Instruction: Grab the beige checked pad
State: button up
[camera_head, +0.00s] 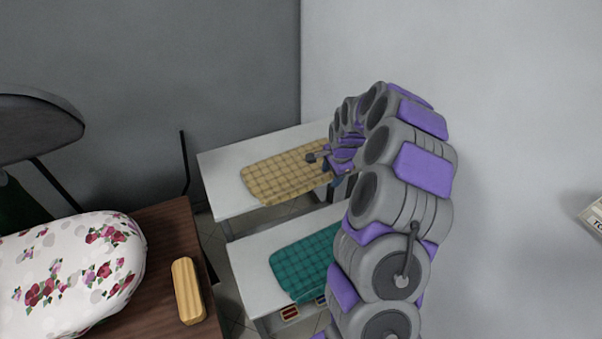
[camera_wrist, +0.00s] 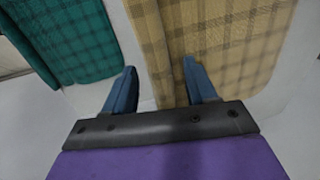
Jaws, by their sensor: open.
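The beige checked pad (camera_head: 285,174) lies flat on the far white table (camera_head: 228,192) in the head view. In the wrist view the beige checked pad (camera_wrist: 225,45) fills the upper right. My gripper (camera_wrist: 160,80) is open with two blue fingers apart. The right finger overlaps the pad in the picture, and the left finger is off the pad's left edge, over the white tabletop. Nothing is between the fingertips except the pad's edge region behind them; I cannot tell whether they touch it. In the head view my arm hides the pad's right end.
A green checked pad (camera_head: 303,266) lies on the nearer white table (camera_head: 249,274); it also shows in the wrist view (camera_wrist: 65,38). A brown table (camera_head: 170,235) at left holds a floral cushion (camera_head: 70,270) and a yellow block (camera_head: 188,291). A white wall stands close at right.

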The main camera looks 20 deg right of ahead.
grip_shut()
dwell(0.4)
jog(key=shift+r, duration=0.2)
